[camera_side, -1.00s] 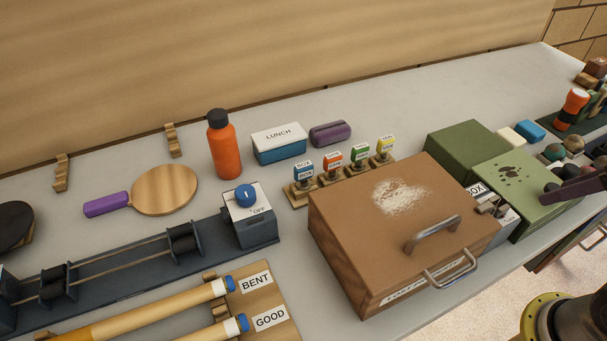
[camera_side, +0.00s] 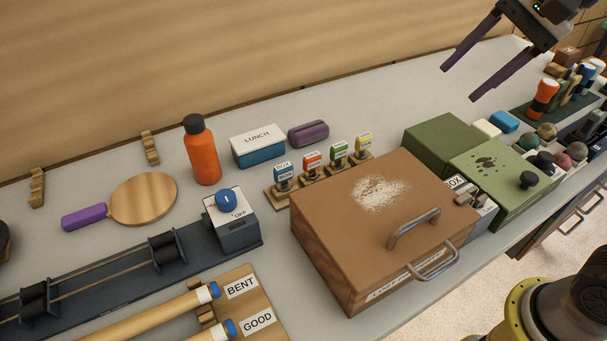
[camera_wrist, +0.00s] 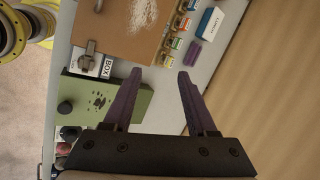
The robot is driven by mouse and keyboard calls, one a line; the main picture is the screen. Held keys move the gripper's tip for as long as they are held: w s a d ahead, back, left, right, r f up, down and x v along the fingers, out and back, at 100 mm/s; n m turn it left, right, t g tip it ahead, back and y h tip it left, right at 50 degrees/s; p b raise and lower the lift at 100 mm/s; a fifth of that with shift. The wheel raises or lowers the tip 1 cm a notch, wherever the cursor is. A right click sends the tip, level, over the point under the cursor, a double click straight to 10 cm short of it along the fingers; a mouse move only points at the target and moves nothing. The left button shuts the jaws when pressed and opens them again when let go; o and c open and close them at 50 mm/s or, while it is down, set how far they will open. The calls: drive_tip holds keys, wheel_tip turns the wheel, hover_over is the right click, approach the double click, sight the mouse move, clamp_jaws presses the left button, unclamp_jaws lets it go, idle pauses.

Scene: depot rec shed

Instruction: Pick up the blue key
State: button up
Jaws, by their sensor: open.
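The blue key (camera_side: 283,172) has a blue head with a white label. It stands upright at the left end of a row of coloured keys on a wooden holder, behind the brown box. My gripper (camera_side: 459,83) is at the upper right in the side view, high above the bench and well to the right of the blue key. Its two purple fingers are spread with nothing between them. The wrist view also shows my open gripper (camera_wrist: 160,72), with the key row small near the top; labels there are too small to read.
Orange (camera_side: 312,161), green (camera_side: 339,152) and yellow (camera_side: 364,143) keys stand beside the blue one. A brown box (camera_side: 325,190) with a handle is in front; the lunch box (camera_side: 257,148) and purple case (camera_side: 308,133) are behind. An orange bottle (camera_side: 201,155) stands left.

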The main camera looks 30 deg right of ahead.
drive_tip(key=w+a+m+g+y, duration=0.1)
drive_tip(key=w+a+m, duration=0.1)
drive_tip(key=w+a, duration=0.35)
drive_tip(key=m+g+y, duration=0.1)
drive_tip(key=m+g, duration=0.1)
drive_tip(key=g, duration=0.1)
hover_over(287, 165)
drive_tip(key=d, duration=0.6)
wheel_tip(287, 165, down, 9)
drive_tip(key=shift+g, duration=0.4)
drive_tip(key=x, duration=1.2)
drive_tip(key=shift+d+f, duration=0.1)
drive_tip(key=shift+d, duration=0.25)
drive_tip(key=shift+x, duration=3.3)
clamp_jaws()
